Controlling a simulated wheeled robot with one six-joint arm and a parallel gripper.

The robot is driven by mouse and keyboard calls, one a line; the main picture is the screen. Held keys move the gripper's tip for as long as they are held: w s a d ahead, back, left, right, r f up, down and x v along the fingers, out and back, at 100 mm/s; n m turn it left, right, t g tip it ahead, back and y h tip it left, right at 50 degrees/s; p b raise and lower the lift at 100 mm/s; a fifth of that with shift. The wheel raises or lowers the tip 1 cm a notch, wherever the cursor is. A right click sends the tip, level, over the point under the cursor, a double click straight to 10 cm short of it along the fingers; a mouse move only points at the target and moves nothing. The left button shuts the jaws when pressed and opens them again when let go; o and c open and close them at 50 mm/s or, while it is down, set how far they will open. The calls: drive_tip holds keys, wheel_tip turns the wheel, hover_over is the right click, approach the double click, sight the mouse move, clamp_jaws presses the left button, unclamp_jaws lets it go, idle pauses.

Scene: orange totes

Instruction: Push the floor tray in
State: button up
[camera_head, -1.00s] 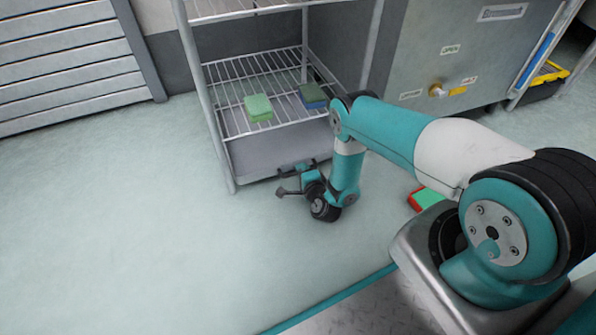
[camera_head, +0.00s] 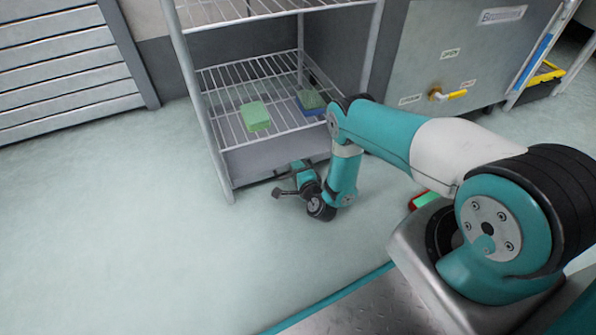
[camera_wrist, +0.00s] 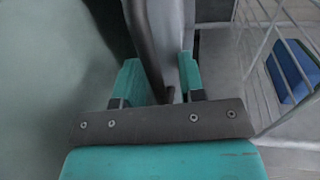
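The floor tray (camera_head: 262,164) is a grey, shallow tray on the floor under the lowest wire shelf. Part of it shows between the rack's front legs, and its right part is hidden behind my arm. My gripper (camera_head: 296,172) is low, at the tray's front edge. In the wrist view, my gripper's two teal fingers (camera_wrist: 161,75) stand apart. A dark bar (camera_wrist: 146,45) runs between them, with a gap to the right finger. I cannot tell whether the bar touches the left finger.
The wire rack (camera_head: 188,85) stands over the tray. Its lower shelf holds a green sponge (camera_head: 255,116) and a green and blue one (camera_head: 311,102). The floor at left is clear.

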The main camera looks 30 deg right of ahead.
drive_tip(key=shift+s+r, duration=0.1)
drive_tip(key=p, duration=0.2)
drive_tip(key=s+r+p, duration=0.1)
drive_tip(key=p, duration=0.1)
drive_tip(key=shift+s+a, duration=0.15)
drive_tip(key=shift+s, duration=0.15)
drive_tip(key=p+v, duration=1.3)
drive_tip(key=v, duration=0.2)
drive_tip(key=shift+s+f+p, duration=0.3)
drive_tip(key=shift+f, duration=0.05)
